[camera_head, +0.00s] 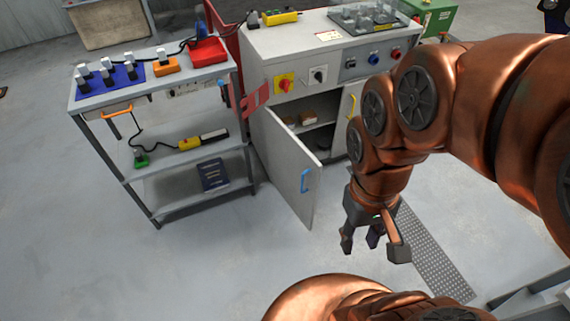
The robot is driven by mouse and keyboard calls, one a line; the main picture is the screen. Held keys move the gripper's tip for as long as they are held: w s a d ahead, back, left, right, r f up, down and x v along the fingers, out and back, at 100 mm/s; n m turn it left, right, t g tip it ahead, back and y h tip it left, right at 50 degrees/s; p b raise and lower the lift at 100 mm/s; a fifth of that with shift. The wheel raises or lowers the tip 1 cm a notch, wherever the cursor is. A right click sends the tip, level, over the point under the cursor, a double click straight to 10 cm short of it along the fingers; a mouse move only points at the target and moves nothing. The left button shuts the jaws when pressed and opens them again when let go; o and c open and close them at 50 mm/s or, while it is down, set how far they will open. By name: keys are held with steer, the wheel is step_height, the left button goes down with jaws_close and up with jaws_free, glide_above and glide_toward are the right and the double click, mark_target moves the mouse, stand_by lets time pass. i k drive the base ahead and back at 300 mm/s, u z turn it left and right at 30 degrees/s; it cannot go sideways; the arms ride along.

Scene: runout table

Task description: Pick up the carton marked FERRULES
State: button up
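No marking FERRULES can be read in the head view. Small brown box-like items (307,117) sit on the upper level inside the grey cabinet (264,62); they are too small for me to read any label. The cabinet's left door (288,165), with a blue handle, stands open. My gripper (373,245) is in front of the cabinet and to the right of that door, pointing down over the floor. Its fingers are spread apart. A small dark purple shape shows between them, and I cannot tell what it is.
A shelf cart (160,85) stands left of the cabinet, with a blue mat (110,80), orange and red items on top and a dark blue book (212,175) low down. A perforated floor strip (435,255) lies right of my gripper. The left floor is clear.

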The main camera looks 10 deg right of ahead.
mark_target(305, 118)
steer(key=z, duration=1.5)
steer(key=i, duration=1.35)
steer(key=u, duration=1.85)
